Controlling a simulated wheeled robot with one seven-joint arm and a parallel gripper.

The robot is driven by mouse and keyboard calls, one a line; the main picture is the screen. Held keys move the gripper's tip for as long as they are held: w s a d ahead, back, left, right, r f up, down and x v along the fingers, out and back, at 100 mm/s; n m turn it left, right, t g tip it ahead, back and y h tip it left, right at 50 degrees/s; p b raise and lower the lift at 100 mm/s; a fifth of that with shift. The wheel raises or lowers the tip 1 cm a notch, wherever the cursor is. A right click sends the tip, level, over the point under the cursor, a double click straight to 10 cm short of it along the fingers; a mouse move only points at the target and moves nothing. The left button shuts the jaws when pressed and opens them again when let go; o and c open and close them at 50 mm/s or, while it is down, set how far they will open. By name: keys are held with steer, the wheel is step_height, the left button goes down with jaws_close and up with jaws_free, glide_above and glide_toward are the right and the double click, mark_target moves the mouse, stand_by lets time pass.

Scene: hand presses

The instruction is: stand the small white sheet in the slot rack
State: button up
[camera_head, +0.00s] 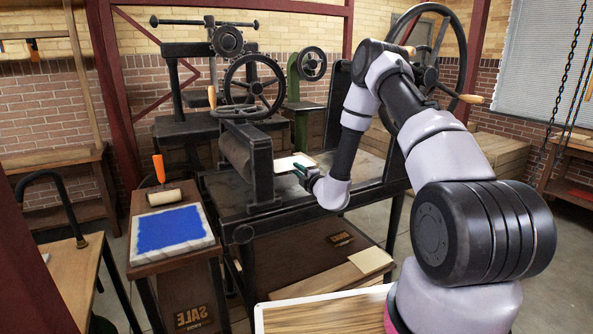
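A small white sheet (291,162) shows flat, or nearly flat, at the bed of the middle press, just right of its roller. My gripper (299,171), with dark green fingers, is at the sheet's near edge. It is too small in the head view to tell whether the fingers are shut on the sheet or only beside it. A second, cream sheet (371,260) lies low down, at the end of pale boards in front of the press. I cannot make out a slot rack in this view.
The press roller (237,155) and its black frame stand close left of my gripper. A big handwheel (430,60) rises behind my arm. A side table holds a blue ink slab (172,229) and an orange-handled roller (164,193). A wood-topped surface (325,315) is at the bottom front.

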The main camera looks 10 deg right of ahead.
jaws_close()
step_height(320, 180, up, 3)
stand_by(0.3)
steer(key=shift+s, duration=0.15)
